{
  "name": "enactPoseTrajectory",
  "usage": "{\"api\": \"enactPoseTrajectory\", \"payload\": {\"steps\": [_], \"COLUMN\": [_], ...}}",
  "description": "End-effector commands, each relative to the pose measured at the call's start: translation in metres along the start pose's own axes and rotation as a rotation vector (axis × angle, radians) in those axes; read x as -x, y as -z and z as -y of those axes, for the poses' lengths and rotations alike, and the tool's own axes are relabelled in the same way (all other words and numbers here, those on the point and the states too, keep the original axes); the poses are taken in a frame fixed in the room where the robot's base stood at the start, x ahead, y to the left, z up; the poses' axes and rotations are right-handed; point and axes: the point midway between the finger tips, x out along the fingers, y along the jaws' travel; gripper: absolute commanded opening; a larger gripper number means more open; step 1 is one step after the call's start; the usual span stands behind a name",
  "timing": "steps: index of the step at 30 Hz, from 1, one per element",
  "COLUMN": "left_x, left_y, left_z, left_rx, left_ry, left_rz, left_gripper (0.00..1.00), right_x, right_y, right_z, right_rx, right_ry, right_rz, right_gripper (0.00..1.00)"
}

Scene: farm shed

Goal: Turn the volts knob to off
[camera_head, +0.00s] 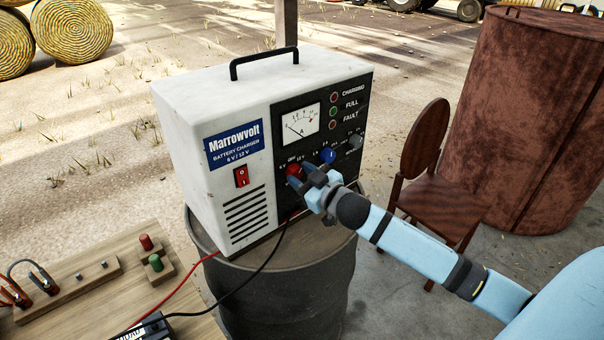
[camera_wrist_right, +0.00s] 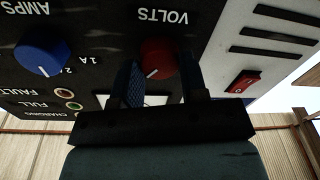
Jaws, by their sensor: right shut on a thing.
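The red volts knob (camera_head: 293,170) is on the black front panel of the white Marrowvolt battery charger (camera_head: 210,93). Marks 6 V, OFF and 12 V stand above it. My right gripper (camera_head: 312,176) reaches in from the right and is shut on this knob. In the right wrist view, which shows the panel upside down, the red knob (camera_wrist_right: 158,58) sits between the two fingers (camera_wrist_right: 160,82). Its white pointer line slants to the lower left there, toward the 12 V side of the panel; the marks near it are hidden. My left gripper is not in view.
The blue amps knob (camera_head: 327,156) is close beside my fingers, with a grey knob (camera_head: 355,142) beyond. The charger stands on a dark drum (camera_head: 275,300). A wooden chair (camera_head: 440,200) and a rusty barrel (camera_head: 535,110) are at right, a wooden bench (camera_head: 90,300) at lower left.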

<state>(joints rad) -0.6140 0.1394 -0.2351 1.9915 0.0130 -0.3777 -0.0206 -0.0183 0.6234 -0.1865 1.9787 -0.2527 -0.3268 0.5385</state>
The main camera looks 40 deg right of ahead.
Motion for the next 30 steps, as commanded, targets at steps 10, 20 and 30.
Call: {"api": "enactPoseTrajectory", "payload": {"steps": [10,20,30], "left_x": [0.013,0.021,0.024], "left_y": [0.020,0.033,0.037], "left_z": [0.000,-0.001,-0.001], "left_rx": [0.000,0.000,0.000], "left_ry": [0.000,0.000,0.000], "left_rz": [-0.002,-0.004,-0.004], "left_gripper": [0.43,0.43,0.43], "right_x": [0.000,0.000,0.000], "right_y": [0.003,0.002,0.001], "right_z": [0.000,0.001,0.002], "right_rx": [0.281,0.524,0.650], "right_ry": [0.004,0.007,0.009], "right_rz": [0.019,0.032,0.040], "right_gripper": [0.16,0.16,0.16]}}
